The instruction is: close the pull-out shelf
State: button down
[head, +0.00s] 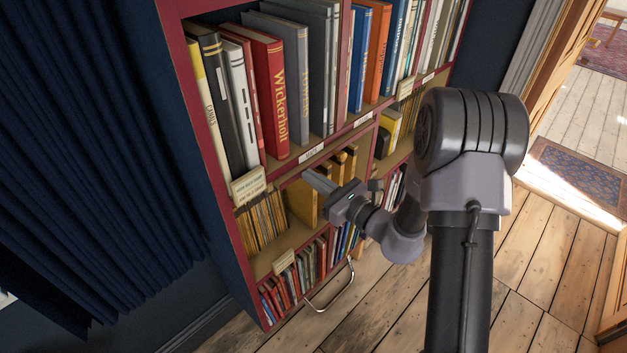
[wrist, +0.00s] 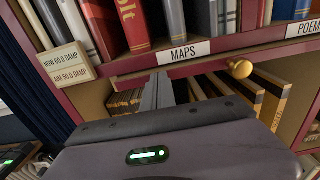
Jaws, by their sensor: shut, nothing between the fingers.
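The pull-out shelf appears to be the thin dark-red board (wrist: 205,71) with a round brass-coloured knob (wrist: 240,68), just under the shelf edge labelled MAPS. In the head view its red front (head: 350,138) runs below the row of large books. I cannot tell how far it stands out. My gripper (head: 312,178) is shut and empty, its fingers pointing at the bookcase. In the wrist view the fingertips (wrist: 158,80) overlap the board's lower edge, left of the knob; whether they touch is unclear.
Large books, including a red one (head: 264,90), stand above the MAPS label (wrist: 183,54). A sign (wrist: 66,67) hangs at the left post. A curved metal handle (head: 333,300) sticks out low down.

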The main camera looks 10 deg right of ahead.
jog(key=shift+w+a, duration=0.1)
jog(key=shift+p+x, duration=0.4)
jog(key=shift+x, duration=0.6)
jog(key=shift+w+r, duration=0.1)
jog(key=shift+r, duration=0.1)
